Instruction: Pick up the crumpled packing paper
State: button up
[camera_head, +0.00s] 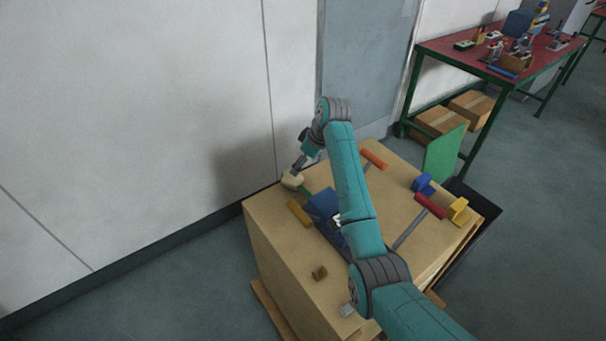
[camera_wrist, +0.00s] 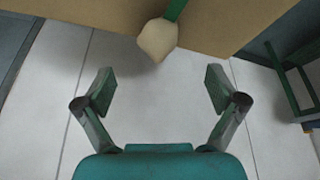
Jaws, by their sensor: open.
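A pale cream, lumpy piece (camera_head: 292,181) sits at the back left edge of the big cardboard box, near the wall. It looks most like the crumpled packing paper, but I cannot tell for sure. A green strip (camera_head: 304,189) meets it; I cannot tell whether they are joined. My gripper (camera_head: 298,164) is just above the cream piece in the head view. In the wrist view my gripper (camera_wrist: 160,84) is open and empty, and the cream piece (camera_wrist: 157,39) lies ahead of the fingertips, roughly centred between them, not enclosed.
The wall (camera_head: 200,110) stands close behind. A red-topped bench (camera_head: 480,55) is at the upper right.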

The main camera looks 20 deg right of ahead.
aim_at(295, 180)
jog(key=x, duration=0.5)
jog(key=shift+d, duration=0.25)
jog(key=shift+s+x, duration=0.15)
jog(key=shift+x, duration=1.25)
jog(key=shift+s+x, duration=0.1)
jog(key=shift+x, duration=1.3)
jog(key=shift+f, duration=0.1)
jog(key=c, duration=0.9)
